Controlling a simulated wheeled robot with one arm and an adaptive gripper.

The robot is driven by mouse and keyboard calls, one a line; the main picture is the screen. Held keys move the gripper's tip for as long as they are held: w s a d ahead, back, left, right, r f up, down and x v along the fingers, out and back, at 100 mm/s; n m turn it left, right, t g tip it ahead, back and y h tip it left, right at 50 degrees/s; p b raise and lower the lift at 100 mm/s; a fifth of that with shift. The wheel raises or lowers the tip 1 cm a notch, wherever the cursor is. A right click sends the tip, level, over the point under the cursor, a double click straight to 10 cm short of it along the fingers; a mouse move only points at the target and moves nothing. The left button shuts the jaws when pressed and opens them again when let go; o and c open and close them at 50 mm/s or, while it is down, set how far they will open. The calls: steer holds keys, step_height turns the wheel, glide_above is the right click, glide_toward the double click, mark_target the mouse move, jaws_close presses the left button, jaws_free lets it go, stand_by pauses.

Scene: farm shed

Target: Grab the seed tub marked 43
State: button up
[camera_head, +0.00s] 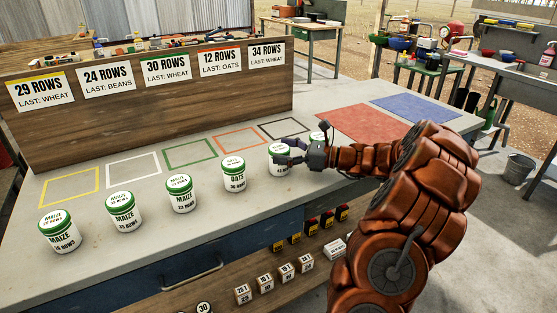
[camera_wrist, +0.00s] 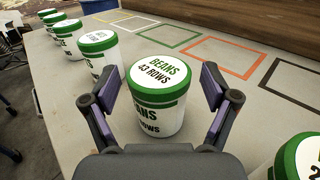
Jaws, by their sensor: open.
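The white seed tub with a green lid, marked BEANS 43 ROWS (camera_wrist: 158,118), stands upright on the bench in the middle of the wrist view. In the head view the same tub (camera_head: 281,166) is partly hidden by my gripper (camera_head: 291,153). In the wrist view my gripper (camera_wrist: 160,90) is open, with one finger on the left and one on the right of the tub. Gaps show between the fingers and the tub's sides. The tub rests on the bench.
An oats tub (camera_head: 234,177) and several maize tubs (camera_head: 180,197) stand in a row to the left. Another tub (camera_wrist: 299,158) is close on the right. Coloured outlines and a wooden board (camera_head: 150,118) with row signs lie behind. Red (camera_head: 362,122) and blue mats are farther right.

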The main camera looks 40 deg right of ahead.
mark_target(272, 147)
steer(key=shift+x, duration=1.65)
steer(key=shift+s, duration=0.1)
steer(key=c, duration=1.3)
